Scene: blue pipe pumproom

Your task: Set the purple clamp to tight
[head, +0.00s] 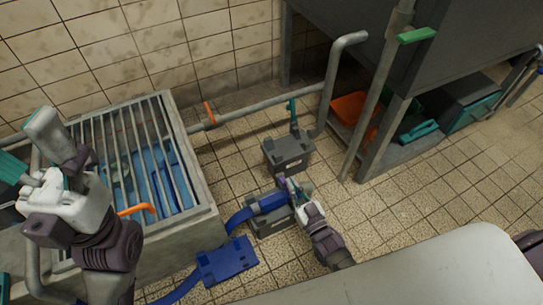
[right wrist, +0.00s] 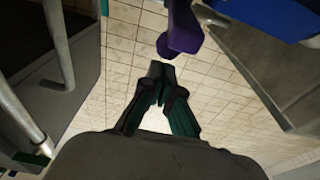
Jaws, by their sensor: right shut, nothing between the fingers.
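The purple clamp (head: 282,182) shows as a small purple piece at the end of the blue pipe (head: 268,203), low on the floor-side fittings. In the right wrist view it is a purple lever-like part (right wrist: 184,32) with a rounded end, just beyond my fingertips. My right gripper (head: 291,184) is right beside it in the head view. In the right wrist view its dark and teal fingers (right wrist: 161,70) are shut and empty, with a small gap to the purple part. My left gripper (head: 12,168) is at the far left, partly cut off, and its fingers are unclear.
A concrete basin with a metal grate (head: 130,150) stands at left, with an orange handle (head: 136,210) by it. A grey block (head: 288,153) sits behind the clamp. A grey pipe (head: 270,108) runs along the wall. Tiled floor (head: 370,205) is clear to the right.

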